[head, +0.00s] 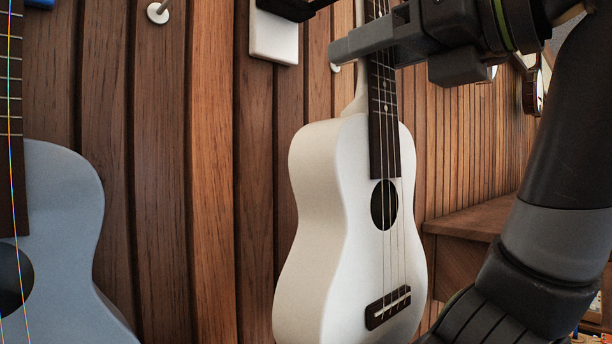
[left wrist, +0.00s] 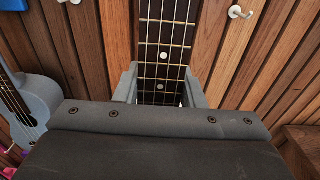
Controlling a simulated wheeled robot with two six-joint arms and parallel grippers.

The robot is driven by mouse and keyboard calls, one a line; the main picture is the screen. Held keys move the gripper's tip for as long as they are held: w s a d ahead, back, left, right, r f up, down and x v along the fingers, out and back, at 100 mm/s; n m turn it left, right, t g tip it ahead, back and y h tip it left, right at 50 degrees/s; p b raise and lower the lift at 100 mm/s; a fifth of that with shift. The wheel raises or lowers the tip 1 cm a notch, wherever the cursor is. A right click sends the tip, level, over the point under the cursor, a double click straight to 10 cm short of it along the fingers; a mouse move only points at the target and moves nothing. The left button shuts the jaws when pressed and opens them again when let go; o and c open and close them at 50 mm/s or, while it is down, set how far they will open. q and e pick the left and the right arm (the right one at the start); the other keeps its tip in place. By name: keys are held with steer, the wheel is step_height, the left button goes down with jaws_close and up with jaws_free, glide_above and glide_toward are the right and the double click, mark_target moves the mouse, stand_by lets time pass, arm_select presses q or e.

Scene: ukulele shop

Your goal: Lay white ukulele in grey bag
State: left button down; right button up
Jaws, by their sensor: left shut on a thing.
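The white ukulele (head: 360,230) hangs upright in front of the wood-slat wall in the head view, its strings facing me. My left gripper (head: 378,45) is shut on its dark neck, above the body. In the left wrist view the two fingers of this gripper (left wrist: 160,88) lie on either side of the fretted neck (left wrist: 165,45). The ukulele's headstock is out of view, so I cannot tell whether it touches a wall hanger. The grey bag is in neither view. My right gripper is not in view.
A pale blue ukulele (head: 65,225) is at the left, close to the wall. White pegs (head: 157,12) and a white mount (head: 274,40) stick out from the wall. A wooden ledge (head: 475,218) is at the right behind my arm.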

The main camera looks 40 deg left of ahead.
arm_select(q)
steer(key=shift+s+d, duration=0.15)
steer(key=shift+d, duration=1.45)
steer(key=shift+a, duration=0.1)
